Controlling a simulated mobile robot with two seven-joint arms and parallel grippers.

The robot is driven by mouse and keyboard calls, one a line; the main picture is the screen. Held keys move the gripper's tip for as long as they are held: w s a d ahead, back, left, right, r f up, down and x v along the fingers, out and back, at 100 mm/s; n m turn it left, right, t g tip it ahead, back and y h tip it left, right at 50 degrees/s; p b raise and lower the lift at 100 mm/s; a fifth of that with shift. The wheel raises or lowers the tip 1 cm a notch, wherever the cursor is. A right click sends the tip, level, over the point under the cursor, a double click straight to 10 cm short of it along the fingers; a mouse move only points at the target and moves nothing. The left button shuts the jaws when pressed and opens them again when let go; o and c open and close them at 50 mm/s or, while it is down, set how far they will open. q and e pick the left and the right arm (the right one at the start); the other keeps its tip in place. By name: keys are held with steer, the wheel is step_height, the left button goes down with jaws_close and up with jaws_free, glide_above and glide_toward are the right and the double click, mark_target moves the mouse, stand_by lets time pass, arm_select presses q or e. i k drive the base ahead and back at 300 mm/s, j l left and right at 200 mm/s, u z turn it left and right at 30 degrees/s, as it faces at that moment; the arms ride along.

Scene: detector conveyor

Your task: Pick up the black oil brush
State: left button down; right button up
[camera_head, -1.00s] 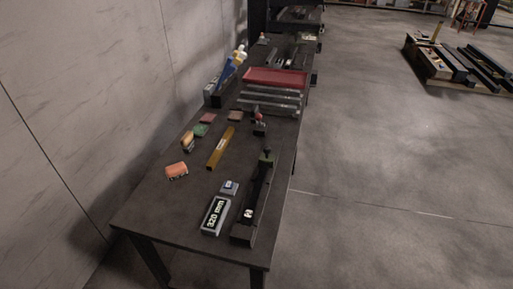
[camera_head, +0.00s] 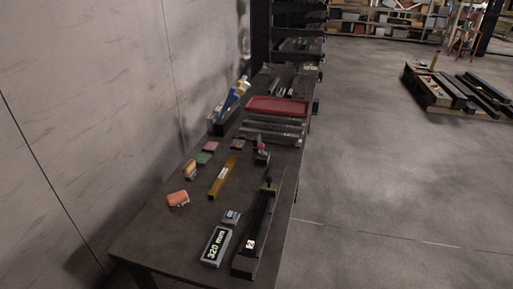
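I cannot pick out the black oil brush with certainty. A small upright dark item with a red part (camera_head: 262,152) stands on the dark table (camera_head: 150,240), just in front of the red-topped case; it is too small to identify. A long black tool or fixture (camera_head: 258,230) lies along the table's right edge. Neither of my grippers shows in the view.
A red-topped case (camera_head: 277,107) stands farther back, beside a black holder with blue and white tools (camera_head: 230,108). A grey display reading 320 mm (camera_head: 215,247), an orange block (camera_head: 178,199) and a yellow-brown bar (camera_head: 222,177) lie nearer.

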mark_target(256, 139)
steer(key=k, duration=0.15)
steer(key=k+u, duration=0.3)
steer(key=k+j+u, duration=0.1)
steer(key=u, duration=0.25)
steer(key=l+u, duration=0.1)
steer(key=u, duration=1.55)
steer(key=k+l, duration=0.1)
steer(key=l, duration=0.55)
steer(key=k+l, duration=0.15)
steer(key=l, duration=0.5)
steer(key=k+l, duration=0.1)
steer(key=l, duration=0.6)
steer(key=k+l, duration=0.1)
steer(key=l, duration=0.55)
steer(key=k+l+u, duration=0.1)
steer(key=l, duration=0.55)
steer(key=k+l, duration=0.15)
steer(key=l, duration=0.5)
steer(key=k+l, duration=0.15)
steer(key=l, duration=0.5)
steer(key=k+l, duration=0.1)
steer(key=l, duration=0.55)
